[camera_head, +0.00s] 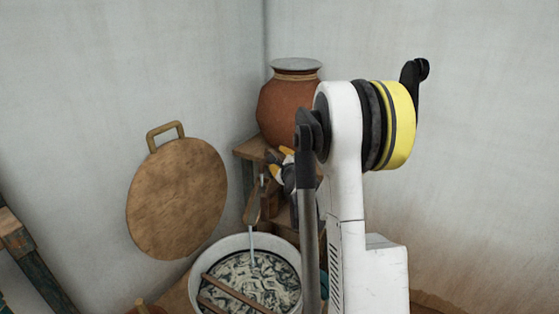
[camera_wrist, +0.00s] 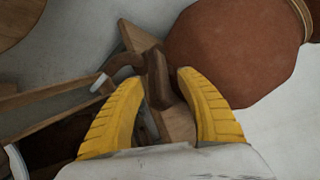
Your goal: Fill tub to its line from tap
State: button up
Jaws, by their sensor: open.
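The pale tub (camera_head: 204,255) stands at the bottom of the head view, holding dark water with pale swirled material; I cannot make out its fill line. A thin pale stream (camera_head: 253,243), which looks like running water, drops into it. In the wrist view, a brown tap (camera_wrist: 127,62) has a curved spout, with a pale spot at its mouth. Its upright handle (camera_wrist: 157,80) lies between the fingertips of my gripper (camera_wrist: 158,85). The gripper, also in the head view (camera_head: 279,166), is open, its yellow fingers either side of the handle; contact cannot be told.
A clay pot (camera_head: 285,110) with a grey lid stands on a wooden stand (camera_head: 247,149) in the wall corner. Wooden sticks (camera_head: 236,292) lie across the tub. A round brown board (camera_head: 178,200) leans against the left wall. A wooden frame (camera_head: 35,265) stands far left.

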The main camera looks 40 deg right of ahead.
jog(key=v, duration=1.2)
dwell(1.1)
